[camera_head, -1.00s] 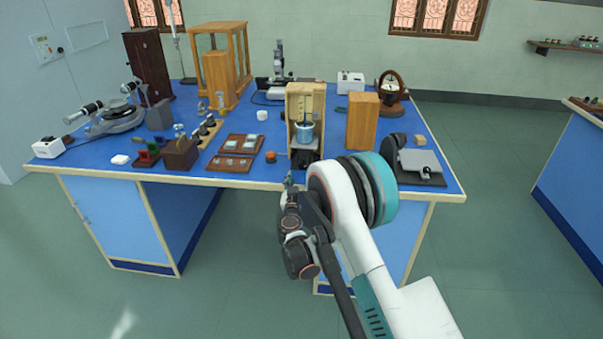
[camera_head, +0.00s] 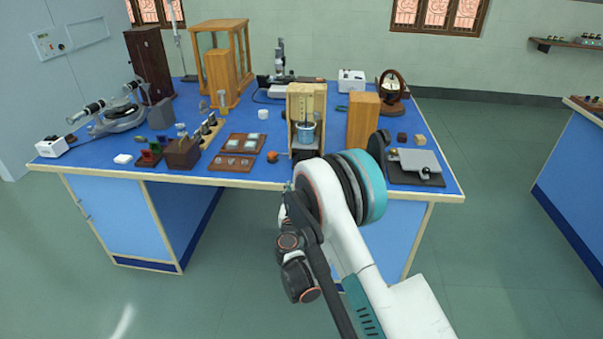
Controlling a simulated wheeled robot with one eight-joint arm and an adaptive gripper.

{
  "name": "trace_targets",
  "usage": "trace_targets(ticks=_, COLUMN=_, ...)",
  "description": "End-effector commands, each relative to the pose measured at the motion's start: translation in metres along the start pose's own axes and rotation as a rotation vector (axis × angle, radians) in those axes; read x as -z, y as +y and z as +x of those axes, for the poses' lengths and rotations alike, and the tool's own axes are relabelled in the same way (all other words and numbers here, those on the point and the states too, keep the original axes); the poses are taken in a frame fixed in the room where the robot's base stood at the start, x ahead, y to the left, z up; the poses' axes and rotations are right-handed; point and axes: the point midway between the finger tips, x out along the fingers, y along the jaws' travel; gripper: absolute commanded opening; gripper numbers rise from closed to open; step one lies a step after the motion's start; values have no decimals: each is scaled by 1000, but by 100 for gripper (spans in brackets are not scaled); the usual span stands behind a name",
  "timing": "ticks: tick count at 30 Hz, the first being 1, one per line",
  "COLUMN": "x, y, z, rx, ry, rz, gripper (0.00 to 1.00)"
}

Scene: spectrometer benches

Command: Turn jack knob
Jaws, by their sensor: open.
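A tall open wooden case (camera_head: 319,92) stands near the middle of the front edge of the blue bench (camera_head: 230,110). A light blue beaker (camera_head: 306,134) sits inside it, low down. A dark part (camera_head: 303,153) shows just below the beaker. It is too small and too covered to tell whether it is the jack or its knob. My white and teal arm rises in front of the bench, with its joints before the front edge below the case. I cannot make out my gripper's fingers; they are hidden or out of view.
Left of the case are a small orange-brown pot (camera_head: 272,156) and brown trays (camera_head: 236,153). Floor is open right of the bench.

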Motion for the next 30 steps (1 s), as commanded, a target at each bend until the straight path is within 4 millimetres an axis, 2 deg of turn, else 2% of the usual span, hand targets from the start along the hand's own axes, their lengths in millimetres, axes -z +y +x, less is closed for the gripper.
trace_targets(ticks=1, x=6, y=0, z=-2, rx=0, ry=0, rz=51, gripper=50)
trace_targets(ticks=3, x=4, y=0, z=-4, rx=0, ry=0, rz=113, gripper=50)
trace_targets(ticks=8, x=0, y=0, z=2, rx=-1, ry=0, rz=157, gripper=50)
trace_targets(ticks=11, x=-2, y=1, z=16, rx=-2, ry=0, rz=156, gripper=50)
trace_targets(ticks=24, x=-2, y=1, z=99, rx=-1, ry=0, rz=154, gripper=50)
trace_targets(ticks=30, x=-1, y=1, z=124, rx=-1, ry=0, rz=154, gripper=50)
